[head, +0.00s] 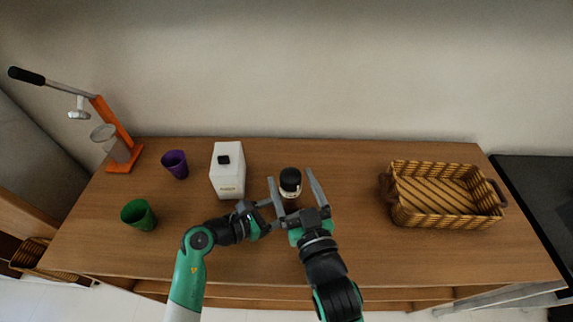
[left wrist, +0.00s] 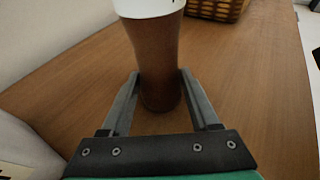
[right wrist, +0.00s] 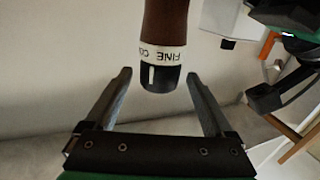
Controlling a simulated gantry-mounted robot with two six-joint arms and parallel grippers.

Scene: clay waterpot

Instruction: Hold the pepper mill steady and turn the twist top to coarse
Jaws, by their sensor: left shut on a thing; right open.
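The pepper mill (head: 290,187) stands upright on the table, with a brown body, a white lettered ring and a black twist top. My left gripper (head: 277,210) is shut on the mill's brown body (left wrist: 152,50), low down in the left wrist view. My right gripper (head: 290,176) is open, with one finger on each side of the black top (right wrist: 159,78), apart from it. In the right wrist view the mill looks upside down. The ring (right wrist: 163,54) reads "FINE" and, partly cut off, "CO". A white mark on the top lies near the "CO" side.
A white canister (head: 228,178), a purple cup (head: 174,164), a green cup (head: 138,215) and an orange lever press (head: 119,135) stand left of the mill. A woven basket (head: 445,215) sits right. The table (head: 360,165) is clear between mill and basket.

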